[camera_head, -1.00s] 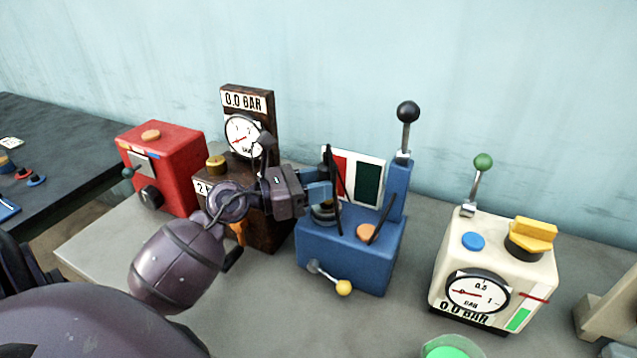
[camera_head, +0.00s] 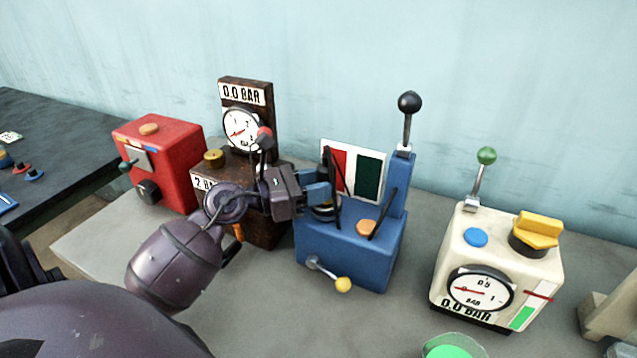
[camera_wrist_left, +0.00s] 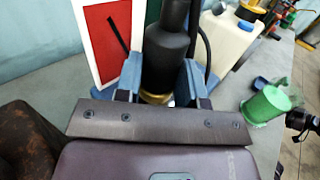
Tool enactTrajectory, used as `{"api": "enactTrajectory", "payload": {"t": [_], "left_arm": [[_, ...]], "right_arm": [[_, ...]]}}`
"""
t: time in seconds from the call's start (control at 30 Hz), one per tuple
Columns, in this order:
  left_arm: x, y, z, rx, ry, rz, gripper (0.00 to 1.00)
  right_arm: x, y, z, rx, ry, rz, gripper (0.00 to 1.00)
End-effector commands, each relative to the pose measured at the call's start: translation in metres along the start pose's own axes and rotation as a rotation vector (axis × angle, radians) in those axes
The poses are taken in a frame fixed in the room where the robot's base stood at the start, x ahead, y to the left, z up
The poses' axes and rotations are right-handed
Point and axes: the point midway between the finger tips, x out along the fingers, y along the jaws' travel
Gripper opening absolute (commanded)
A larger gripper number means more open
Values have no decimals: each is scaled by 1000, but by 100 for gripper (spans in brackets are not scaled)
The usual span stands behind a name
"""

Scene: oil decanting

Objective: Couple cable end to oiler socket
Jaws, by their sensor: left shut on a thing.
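My left gripper (camera_head: 318,192) reaches in from the left over the left part of the blue machine (camera_head: 345,250). Its blue fingers are shut on a thick black cable end (camera_wrist_left: 166,58) with a gold ring (camera_wrist_left: 156,97) at its lower part. The cable end is upright in the wrist view. A thin black cable (camera_wrist_left: 206,50) runs beside it. The lower tip and any socket under it are hidden by the fingers and the gripper body, so I cannot tell whether they touch. My right gripper is not in view.
The blue machine carries a red-and-green panel (camera_head: 353,172), a black-knobbed lever (camera_head: 408,120) and a yellow-knobbed crank (camera_head: 343,284). A brown gauge unit (camera_head: 262,231) and a red box (camera_head: 165,165) stand left. A cream gauge unit (camera_head: 497,260) and green cup (camera_head: 452,348) are right.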

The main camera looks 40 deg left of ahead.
Motion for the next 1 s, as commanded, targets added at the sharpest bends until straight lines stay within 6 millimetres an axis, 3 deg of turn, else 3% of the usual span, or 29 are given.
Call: {"api": "enactTrajectory", "payload": {"t": [0.3, 0.33, 0.5, 0.9, 1.0], "left_arm": [[0, 0, -7, -1, 1, 0, 0], [0, 0, -6, -1, 1, 0, 41], [0, 0, -7, -3, 3, 0, 66], [0, 0, -10, -9, 7, -1, 66], [-13, 0, -12, -11, 10, 1, 66]], "right_arm": [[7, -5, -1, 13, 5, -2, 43], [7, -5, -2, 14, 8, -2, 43], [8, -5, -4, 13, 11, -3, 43], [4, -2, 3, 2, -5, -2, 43], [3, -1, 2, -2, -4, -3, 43]]}}
